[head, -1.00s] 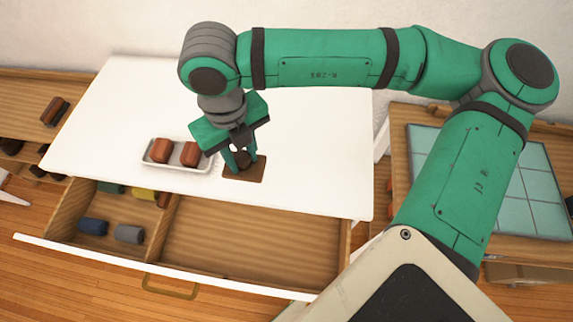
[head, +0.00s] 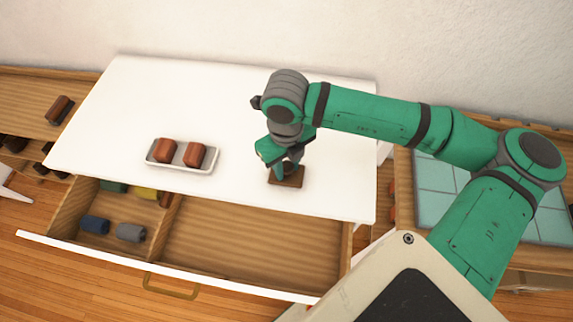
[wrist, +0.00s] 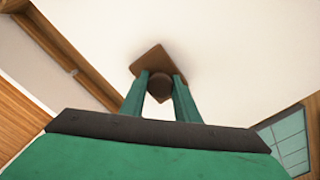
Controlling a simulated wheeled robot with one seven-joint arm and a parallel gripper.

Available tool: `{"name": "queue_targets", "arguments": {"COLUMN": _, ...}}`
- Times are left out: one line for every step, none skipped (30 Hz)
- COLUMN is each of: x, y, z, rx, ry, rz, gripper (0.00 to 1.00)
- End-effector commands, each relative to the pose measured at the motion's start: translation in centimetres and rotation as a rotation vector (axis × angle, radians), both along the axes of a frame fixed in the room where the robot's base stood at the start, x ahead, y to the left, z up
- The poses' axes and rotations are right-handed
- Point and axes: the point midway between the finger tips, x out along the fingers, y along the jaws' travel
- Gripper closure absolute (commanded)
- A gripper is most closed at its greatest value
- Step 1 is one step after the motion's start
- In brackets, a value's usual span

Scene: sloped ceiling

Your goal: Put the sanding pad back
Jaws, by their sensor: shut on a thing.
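The sanding pad (head: 290,182) is a brown square plate with a round dark knob, over the right part of the white tabletop. My gripper (head: 288,170) is above it, with its fingers on either side of the knob. In the wrist view the brown plate (wrist: 150,58) shows beyond my gripper (wrist: 160,82), which is shut on the knob. The plate is turned cornerwise there. I cannot tell whether the pad touches the tabletop or hangs just above it.
A white tray (head: 180,166) with two reddish-brown blocks stands left on the white table (head: 230,95). The open drawer (head: 250,238) has several coloured rolls in its left compartment; its right one is empty. A wooden shelf (head: 35,92) stands left, a tiled panel (head: 435,175) right.

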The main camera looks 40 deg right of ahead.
Motion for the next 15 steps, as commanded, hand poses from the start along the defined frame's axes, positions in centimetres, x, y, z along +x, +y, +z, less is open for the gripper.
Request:
{"name": "queue_targets", "arguments": {"x": -0.01, "y": 0.02, "z": -0.22, "rx": 0.001, "ry": 0.000, "rz": 0.000, "gripper": 0.96}}
{"name": "queue_targets", "arguments": {"x": 0.00, "y": 0.02, "z": -0.27, "rx": 0.001, "ry": 0.000, "rz": 0.000, "gripper": 0.96}}
{"name": "queue_targets", "arguments": {"x": 0.00, "y": 0.02, "z": -0.29, "rx": 0.000, "ry": 0.000, "rz": 0.000, "gripper": 0.96}}
{"name": "queue_targets", "arguments": {"x": 0.00, "y": 0.01, "z": -0.28, "rx": 0.000, "ry": 0.000, "rz": 0.000, "gripper": 0.96}}
{"name": "queue_targets", "arguments": {"x": 0.00, "y": 0.01, "z": -0.27, "rx": 0.000, "ry": 0.000, "rz": 0.000, "gripper": 0.96}}
{"name": "queue_targets", "arguments": {"x": 0.01, "y": 0.01, "z": -0.26, "rx": 0.000, "ry": 0.000, "rz": 0.000, "gripper": 0.96}}
{"name": "queue_targets", "arguments": {"x": 0.01, "y": 0.01, "z": -0.26, "rx": 0.000, "ry": 0.000, "rz": 0.000, "gripper": 0.96}}
{"name": "queue_targets", "arguments": {"x": 0.01, "y": 0.01, "z": -0.26, "rx": 0.000, "ry": 0.000, "rz": 0.000, "gripper": 0.96}}
{"name": "queue_targets", "arguments": {"x": 0.01, "y": 0.01, "z": -0.29, "rx": 0.000, "ry": 0.000, "rz": 0.000, "gripper": 0.96}}
{"name": "queue_targets", "arguments": {"x": 0.00, "y": 0.01, "z": -0.35, "rx": 0.000, "ry": 0.000, "rz": 0.000, "gripper": 0.96}}
{"name": "queue_targets", "arguments": {"x": 0.00, "y": 0.01, "z": -0.43, "rx": 0.000, "ry": 0.001, "rz": 0.000, "gripper": 0.96}}
{"name": "queue_targets", "arguments": {"x": 0.00, "y": 0.01, "z": -0.54, "rx": 0.000, "ry": 0.001, "rz": 0.000, "gripper": 0.96}}
{"name": "queue_targets", "arguments": {"x": 0.01, "y": 0.00, "z": -0.54, "rx": 0.000, "ry": 0.000, "rz": 0.000, "gripper": 0.67}}
{"name": "queue_targets", "arguments": {"x": 0.01, "y": 0.00, "z": -0.53, "rx": 0.000, "ry": 0.000, "rz": 0.000, "gripper": 0.60}}
{"name": "queue_targets", "arguments": {"x": 0.01, "y": 0.00, "z": -0.53, "rx": 0.000, "ry": 0.000, "rz": 0.000, "gripper": 0.53}}
